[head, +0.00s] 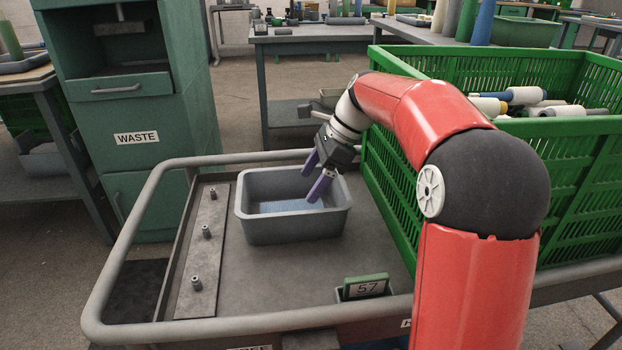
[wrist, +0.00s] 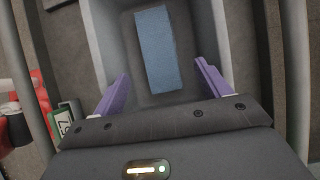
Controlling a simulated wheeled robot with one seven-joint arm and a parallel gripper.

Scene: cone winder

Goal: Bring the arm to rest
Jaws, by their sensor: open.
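My gripper (head: 314,179) has purple fingers and is open and empty. In the head view it is above the grey bin (head: 290,229), with its fingers at the bin's upper right part. In the wrist view my gripper (wrist: 160,88) points down into the grey bin, one finger on each side of the picture. A flat blue piece (wrist: 155,50) lies on the bin's floor, apart from the fingers. It also shows in the head view (head: 285,206). My red arm arches from the lower right across to the bin.
The grey bin stands on a railed cart (head: 225,293). A strip with several pegs (head: 206,232) is at the left. A green crate (head: 590,165) with several bobbins stands at the right, close behind my arm. A "57" counter (head: 366,287) is in front. A WASTE cabinet (head: 140,165) stands behind.

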